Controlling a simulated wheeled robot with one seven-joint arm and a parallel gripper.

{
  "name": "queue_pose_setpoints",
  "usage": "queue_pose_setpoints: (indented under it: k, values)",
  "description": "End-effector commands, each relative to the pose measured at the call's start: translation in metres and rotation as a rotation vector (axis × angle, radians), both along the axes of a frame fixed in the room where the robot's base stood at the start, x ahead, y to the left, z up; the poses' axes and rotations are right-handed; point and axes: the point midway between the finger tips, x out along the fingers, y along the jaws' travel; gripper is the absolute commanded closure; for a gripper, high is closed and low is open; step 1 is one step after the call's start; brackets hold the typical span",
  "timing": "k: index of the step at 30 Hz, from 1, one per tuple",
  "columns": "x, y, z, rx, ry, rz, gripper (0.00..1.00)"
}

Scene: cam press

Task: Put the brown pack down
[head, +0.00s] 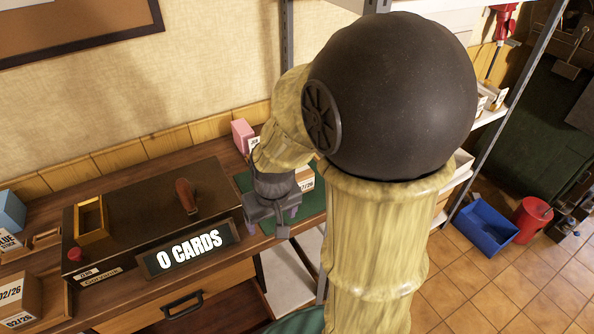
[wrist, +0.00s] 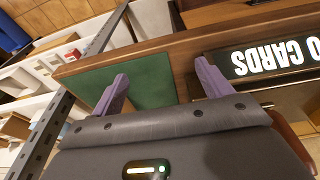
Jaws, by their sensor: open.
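My gripper (head: 272,222) is over the front part of the green mat (head: 314,202), at the right end of the wooden bench. In the wrist view the purple fingers of my gripper (wrist: 162,86) are spread wide with nothing between them. The green mat (wrist: 147,76) looks bare between and beyond them. In the head view a tan-brown pack (head: 305,180) with a label ending in 7/26 shows just behind my gripper, apart from the fingers and partly hidden by my arm. I cannot tell exactly how it rests.
A dark machine with a 0 CARDS display (head: 190,249) stands left of the mat. A pink box (head: 242,134) is at the back. Brown 02/26 boxes (head: 18,300) and a blue box (head: 10,210) are far left. A metal post (wrist: 92,62) and shelves border the bench end.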

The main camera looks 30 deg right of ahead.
Motion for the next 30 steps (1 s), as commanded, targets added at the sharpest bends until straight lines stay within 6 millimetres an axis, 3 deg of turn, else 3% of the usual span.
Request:
queue_pose_setpoints:
  k: [1,3,9,13,19,30]
  values:
    - [0.017,-0.009,0.02,-0.003,0.013,-0.004,0.22]
    - [0.04,-0.023,0.037,-0.008,0.038,-0.002,0.22]
    - [0.101,-0.073,0.084,-0.011,0.118,0.008,0.22]
    - [0.13,-0.108,0.108,-0.004,0.162,0.012,0.22]
    - [0.148,-0.137,0.121,0.008,0.197,0.02,0.22]
    - [0.149,-0.138,0.119,0.007,0.199,0.021,0.22]
